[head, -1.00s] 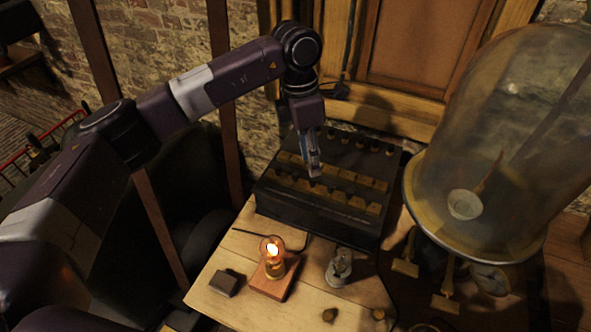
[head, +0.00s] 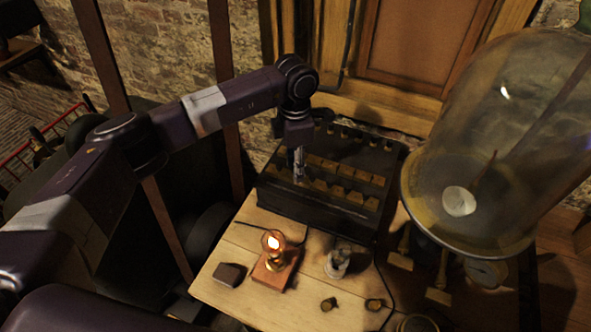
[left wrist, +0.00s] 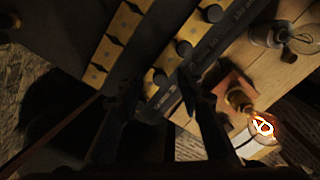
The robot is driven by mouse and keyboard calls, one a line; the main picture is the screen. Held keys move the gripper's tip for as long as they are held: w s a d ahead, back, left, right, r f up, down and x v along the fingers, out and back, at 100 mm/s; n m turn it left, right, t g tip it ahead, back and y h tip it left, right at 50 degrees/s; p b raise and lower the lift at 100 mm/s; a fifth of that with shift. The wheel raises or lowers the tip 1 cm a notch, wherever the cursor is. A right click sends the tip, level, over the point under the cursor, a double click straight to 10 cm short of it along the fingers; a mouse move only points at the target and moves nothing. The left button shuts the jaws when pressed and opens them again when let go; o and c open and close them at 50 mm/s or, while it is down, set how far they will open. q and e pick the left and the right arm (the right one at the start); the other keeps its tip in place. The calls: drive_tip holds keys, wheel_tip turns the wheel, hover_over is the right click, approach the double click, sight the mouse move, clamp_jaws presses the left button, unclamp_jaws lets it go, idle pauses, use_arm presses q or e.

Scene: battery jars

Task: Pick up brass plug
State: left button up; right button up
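A black box (head: 310,206) with rows of brass blocks (head: 352,195) on top stands at the back of the wooden table. My left gripper (head: 298,176) points down over the left part of the box. In the left wrist view my left gripper (left wrist: 160,88) has its two fingers apart. I cannot tell whether a finger touches a plug. Two small brass pieces (head: 328,304) (head: 375,304) lie on the front of the table. My right gripper is out of view.
A lit bulb (head: 273,243) on a wooden base and an unlit bulb (head: 339,258) stand in front of the box. A small dark block (head: 230,275) lies at left. A large glass bell jar (head: 480,150) stands close at right.

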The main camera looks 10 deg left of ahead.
use_arm(q)
clamp_jaws()
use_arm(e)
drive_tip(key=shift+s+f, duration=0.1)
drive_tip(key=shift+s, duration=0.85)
